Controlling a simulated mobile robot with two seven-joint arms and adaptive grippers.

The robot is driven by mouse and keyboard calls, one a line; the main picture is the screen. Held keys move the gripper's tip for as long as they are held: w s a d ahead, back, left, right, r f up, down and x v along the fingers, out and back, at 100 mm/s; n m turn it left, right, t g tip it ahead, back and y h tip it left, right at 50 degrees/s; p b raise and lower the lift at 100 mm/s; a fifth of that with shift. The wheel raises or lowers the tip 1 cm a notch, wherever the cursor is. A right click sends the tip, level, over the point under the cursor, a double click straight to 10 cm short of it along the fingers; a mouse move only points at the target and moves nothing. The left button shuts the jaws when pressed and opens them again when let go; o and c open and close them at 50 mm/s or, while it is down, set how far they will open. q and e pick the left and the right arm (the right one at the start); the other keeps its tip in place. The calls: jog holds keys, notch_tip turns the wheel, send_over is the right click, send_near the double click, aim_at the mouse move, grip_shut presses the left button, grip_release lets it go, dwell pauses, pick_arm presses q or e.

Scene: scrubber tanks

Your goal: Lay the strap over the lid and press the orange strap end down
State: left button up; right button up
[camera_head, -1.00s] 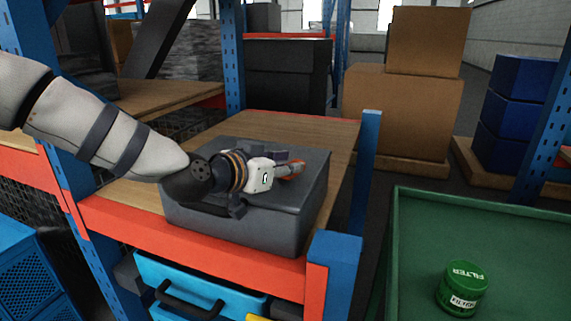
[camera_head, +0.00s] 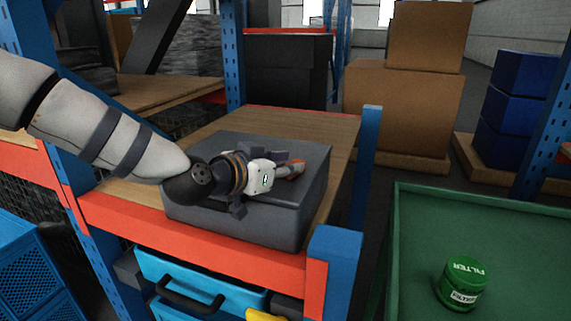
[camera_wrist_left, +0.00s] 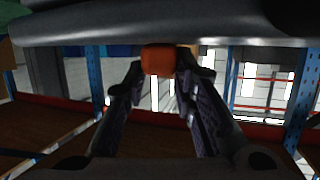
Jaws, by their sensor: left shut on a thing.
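A dark grey tank (camera_head: 240,224) with a flat lid (camera_head: 310,157) stands on the wooden shelf. My left gripper (camera_head: 288,170) reaches across the lid from the left, low over its top. It is shut on the orange strap end (camera_head: 296,166), near the lid's far right part. In the left wrist view the orange strap end (camera_wrist_left: 158,59) sits between the fingertips of my left gripper (camera_wrist_left: 160,70), close to a dark grey surface. I cannot tell whether it touches the lid. The rest of the strap is mostly hidden. My right gripper is out of view.
The shelf board (camera_head: 330,128) has a red front beam (camera_head: 200,240) and a blue post (camera_head: 335,265) at its right. A blue drawer (camera_head: 170,275) is below. A green filter can (camera_head: 462,284) stands in a green tray (camera_head: 425,230) at right.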

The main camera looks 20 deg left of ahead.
pick_arm(q)
jog(key=shift+f, duration=0.2)
jog(key=o, duration=1.1)
jog(key=shift+o, duration=0.3)
jog(key=o, duration=0.4)
jog(key=shift+r, duration=0.15)
notch_tip(320, 180, up, 9)
jog(key=p, duration=0.2)
jog(key=shift+f+p, duration=0.2)
jog(key=shift+p, duration=0.15)
jog(key=shift+f, duration=0.1)
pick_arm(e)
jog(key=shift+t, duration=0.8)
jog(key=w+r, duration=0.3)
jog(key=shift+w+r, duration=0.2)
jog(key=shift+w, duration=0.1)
